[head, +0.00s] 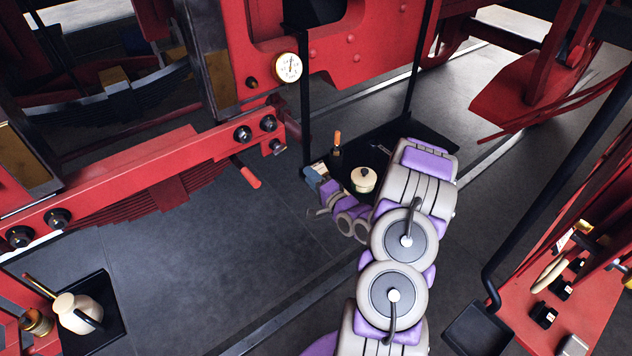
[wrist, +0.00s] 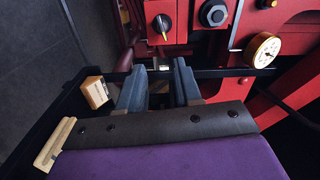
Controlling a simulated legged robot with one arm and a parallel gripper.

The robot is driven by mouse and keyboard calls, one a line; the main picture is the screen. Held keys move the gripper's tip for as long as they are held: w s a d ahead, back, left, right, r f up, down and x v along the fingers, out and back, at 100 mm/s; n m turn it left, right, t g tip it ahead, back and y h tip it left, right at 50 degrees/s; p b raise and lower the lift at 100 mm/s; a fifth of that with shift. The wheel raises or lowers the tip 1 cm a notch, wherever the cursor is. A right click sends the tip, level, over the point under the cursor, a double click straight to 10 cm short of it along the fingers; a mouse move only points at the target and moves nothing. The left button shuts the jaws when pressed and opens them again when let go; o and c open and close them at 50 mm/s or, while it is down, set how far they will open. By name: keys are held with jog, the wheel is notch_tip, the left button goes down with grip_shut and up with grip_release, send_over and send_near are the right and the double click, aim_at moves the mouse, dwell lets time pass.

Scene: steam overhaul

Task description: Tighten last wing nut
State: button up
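My gripper (head: 316,178) is at the end of my arm, by the left edge of a black tray in the head view. In the wrist view, the blue fingers of my gripper (wrist: 159,78) stand apart with a gap between them, and I see nothing clamped there. Ahead of the fingertips, a dark round fitting with a thin pale bar (wrist: 161,24) sits on the red frame. A dark hex nut (wrist: 213,14) is to its right. I cannot tell which part is the last wing nut. It is not clearly recognisable in either view.
A white gauge (head: 288,67) is on the red frame; it also shows in the wrist view (wrist: 264,49). A red handle (head: 247,173) sticks out below the frame. The black tray (head: 425,133) holds a cream pot (head: 363,180). Open floor (head: 230,240) lies left of my arm.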

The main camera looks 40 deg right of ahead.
jog(key=shift+s, duration=0.95)
jog(key=shift+o, duration=0.4)
